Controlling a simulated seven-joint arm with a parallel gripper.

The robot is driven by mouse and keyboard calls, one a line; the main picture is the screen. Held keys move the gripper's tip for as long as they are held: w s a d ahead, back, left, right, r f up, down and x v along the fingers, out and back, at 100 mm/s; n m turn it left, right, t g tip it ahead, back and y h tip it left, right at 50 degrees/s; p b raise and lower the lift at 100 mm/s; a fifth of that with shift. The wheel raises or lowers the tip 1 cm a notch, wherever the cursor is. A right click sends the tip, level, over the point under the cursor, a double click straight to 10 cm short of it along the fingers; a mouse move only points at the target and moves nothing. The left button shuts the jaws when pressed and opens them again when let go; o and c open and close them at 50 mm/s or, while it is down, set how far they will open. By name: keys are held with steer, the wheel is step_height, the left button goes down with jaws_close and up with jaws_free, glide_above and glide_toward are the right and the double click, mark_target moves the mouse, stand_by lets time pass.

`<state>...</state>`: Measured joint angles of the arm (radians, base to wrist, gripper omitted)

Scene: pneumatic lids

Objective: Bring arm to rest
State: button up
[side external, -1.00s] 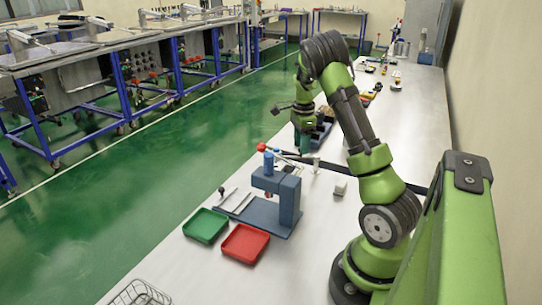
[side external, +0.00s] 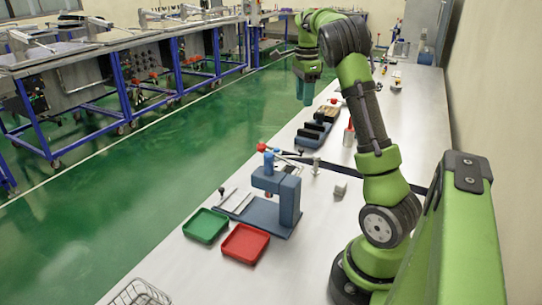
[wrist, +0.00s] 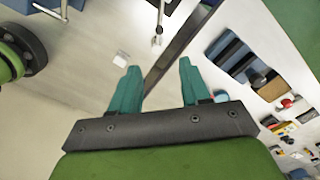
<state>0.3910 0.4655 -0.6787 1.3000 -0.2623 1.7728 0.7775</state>
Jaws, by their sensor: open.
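My gripper (side external: 305,92) hangs raised in the air over the far part of the table in the side view, apart from everything below it. In the wrist view my gripper (wrist: 161,84) shows two teal fingers spread wide with nothing between them. The pale table (side external: 330,215) lies below. The wrist view looks down on the table surface between and beyond the fingers.
A blue press (side external: 288,200) with a red-knobbed lever stands mid-table. A green tray (side external: 205,226) and a red tray (side external: 246,244) sit before it, with a wire basket (side external: 138,294) nearer. A small grey block (side external: 340,189) lies to its right. A dark rack (side external: 311,134) stands farther back.

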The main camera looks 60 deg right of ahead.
steer(key=w+a+f+n+t, duration=0.15)
steer(key=a+n+t, duration=0.25)
steer(key=a+n, duration=1.25)
steer(key=s+a+n+t+y, duration=0.1)
steer(key=s+a+n, duration=0.2)
steer(key=a, duration=0.7)
steer(key=s+a+r+n+t+y, duration=0.1)
steer(key=s+a, duration=0.4)
steer(key=a, duration=0.6)
steer(key=n+t, duration=0.1)
steer(key=n, duration=0.1)
steer(key=shift+s+n, duration=0.15)
steer(key=shift+n, duration=0.2)
